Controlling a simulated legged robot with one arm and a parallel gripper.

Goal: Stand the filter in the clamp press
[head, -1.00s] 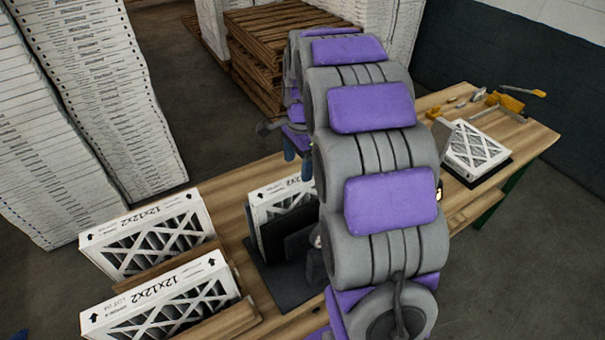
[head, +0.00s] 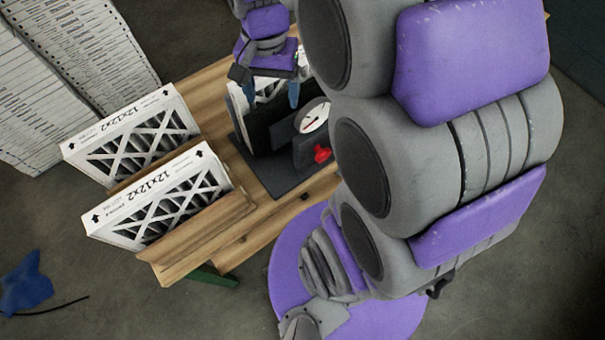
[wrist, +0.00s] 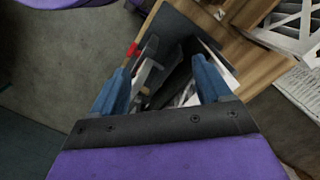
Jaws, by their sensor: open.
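The clamp press (head: 280,183) stands on the wooden table, with dark plates, a round white gauge (head: 314,115) and a red knob (head: 322,154). A white-framed filter (head: 268,90) stands in the press behind a dark plate, partly hidden by my gripper and the plate. A white edge of it (wrist: 219,66) shows in the wrist view. My gripper (head: 266,92) is open above the press, its blue fingers apart at either side of the filter's top. In the wrist view, my gripper's fingers (wrist: 162,66) are spread over the press. I cannot tell whether they touch the filter.
Two filters marked 12x12x2, a rear one (head: 130,137) and a front one (head: 160,200), stand in a wooden rack (head: 205,233) at the table's left. Stacked white boxes (head: 90,60) stand behind. A blue cloth-like item (head: 25,285) lies on the floor at left.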

